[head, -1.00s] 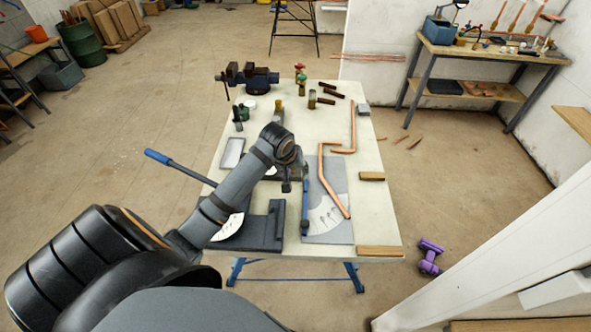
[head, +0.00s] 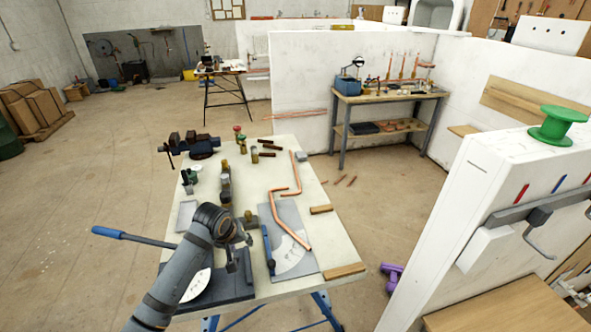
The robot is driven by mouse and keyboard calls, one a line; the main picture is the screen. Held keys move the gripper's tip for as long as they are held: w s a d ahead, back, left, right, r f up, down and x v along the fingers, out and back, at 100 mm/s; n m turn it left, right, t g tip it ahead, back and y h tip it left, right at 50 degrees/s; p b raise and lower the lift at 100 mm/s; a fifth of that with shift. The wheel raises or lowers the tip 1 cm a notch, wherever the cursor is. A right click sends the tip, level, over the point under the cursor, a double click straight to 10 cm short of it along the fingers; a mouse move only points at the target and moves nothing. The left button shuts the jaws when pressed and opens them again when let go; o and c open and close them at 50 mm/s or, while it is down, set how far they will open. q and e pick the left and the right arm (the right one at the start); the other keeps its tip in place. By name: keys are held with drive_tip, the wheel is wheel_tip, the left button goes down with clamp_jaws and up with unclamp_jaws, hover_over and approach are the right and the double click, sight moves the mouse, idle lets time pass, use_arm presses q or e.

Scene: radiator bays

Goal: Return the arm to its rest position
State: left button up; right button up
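My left arm comes in from the bottom left over the workbench (head: 338,240). My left gripper (head: 238,262) is small and dark, above the bench between the bender with the blue-handled lever (head: 125,235) and the grey angle plate (head: 305,262). I see nothing clearly held in it, but its finger opening is too unclear to judge. A bent copper pipe (head: 288,220) lies on the bench, its near end over the angle plate. My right gripper is not in view.
A vise (head: 198,147) sits at the bench's far left corner. Wooden blocks (head: 344,271) lie along its right edge. A purple dumbbell (head: 392,276) is on the floor at right, near a white wall panel (head: 455,235). The floor left of the bench is clear.

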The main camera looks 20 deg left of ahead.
use_arm(q)
drive_tip(key=s+d+f+m, duration=0.1)
drive_tip(key=s, duration=0.2)
drive_tip(key=s+d+f+m, duration=0.1)
drive_tip(key=s+d, duration=0.1)
drive_tip(key=s, duration=0.1)
drive_tip(key=s+d+f+m, duration=0.1)
drive_tip(key=s+d, duration=0.1)
drive_tip(key=shift+s+f+g, duration=0.3)
drive_tip(key=shift+s+f, duration=0.1)
drive_tip(key=s+d+m, duration=0.3)
drive_tip(key=s+m, duration=0.1)
drive_tip(key=s, duration=0.8)
wheel_tip(320, 180, down, 24)
drive_tip(key=s+a+g, duration=0.1)
drive_tip(key=a+g, duration=0.1)
drive_tip(key=a, duration=0.1)
drive_tip(key=s+f+g, duration=0.1)
drive_tip(key=s+f, duration=1.8)
drive_tip(key=shift+s+a, duration=0.35)
drive_tip(key=shift+a, duration=0.1)
